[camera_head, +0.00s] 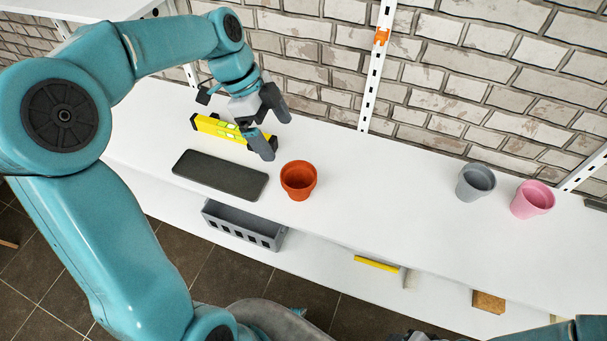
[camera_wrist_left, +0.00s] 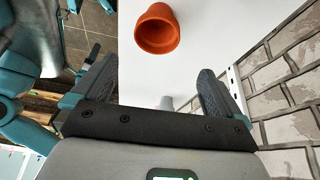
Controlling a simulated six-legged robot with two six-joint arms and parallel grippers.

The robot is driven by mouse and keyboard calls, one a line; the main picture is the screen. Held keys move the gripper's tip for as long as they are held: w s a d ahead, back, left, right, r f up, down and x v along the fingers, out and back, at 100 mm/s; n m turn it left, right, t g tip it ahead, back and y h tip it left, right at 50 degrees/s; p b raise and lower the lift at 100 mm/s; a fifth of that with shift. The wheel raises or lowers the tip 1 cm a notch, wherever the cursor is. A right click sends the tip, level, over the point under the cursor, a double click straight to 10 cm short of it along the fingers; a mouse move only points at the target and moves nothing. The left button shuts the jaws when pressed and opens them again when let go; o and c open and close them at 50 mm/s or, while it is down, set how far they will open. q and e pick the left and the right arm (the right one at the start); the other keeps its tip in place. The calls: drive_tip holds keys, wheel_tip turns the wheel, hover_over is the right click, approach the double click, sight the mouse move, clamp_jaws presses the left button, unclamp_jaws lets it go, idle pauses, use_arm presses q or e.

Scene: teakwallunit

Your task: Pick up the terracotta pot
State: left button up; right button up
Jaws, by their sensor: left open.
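The terracotta pot (camera_head: 298,180) stands upright and empty on the white shelf, right of the dark flat tray. It also shows in the left wrist view (camera_wrist_left: 156,30), beyond the fingertips with its opening visible. My left gripper (camera_head: 271,126) is open and empty, above and behind the pot toward the wall, slightly to its left. Its two fingers show in the left wrist view (camera_wrist_left: 157,78), apart with nothing between them at the tips. They do not touch the pot. Only a sliver of my right arm shows at the bottom right of the head view; its jaws cannot be made out.
A yellow level (camera_head: 221,128) lies behind the dark tray (camera_head: 220,174), close to my left gripper. A grey pot (camera_head: 475,183) and a pink pot (camera_head: 532,199) stand farther right. A grey crate (camera_head: 243,225) is on the lower shelf.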

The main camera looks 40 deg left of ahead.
use_arm(q)
hover_over(302, 182)
drive_tip(key=s, duration=0.3)
drive_tip(key=f, duration=0.9)
drive_tip(key=shift+a+f, duration=0.3)
drive_tip(key=shift+a, duration=0.05)
drive_tip(key=x, duration=0.5)
drive_tip(key=shift+f, duration=0.1)
drive_tip(key=shift+w+d+f, duration=0.15)
drive_tip(key=shift+w+f, duration=0.05)
drive_tip(key=shift+f, duration=0.15)
drive_tip(key=c, duration=0.9)
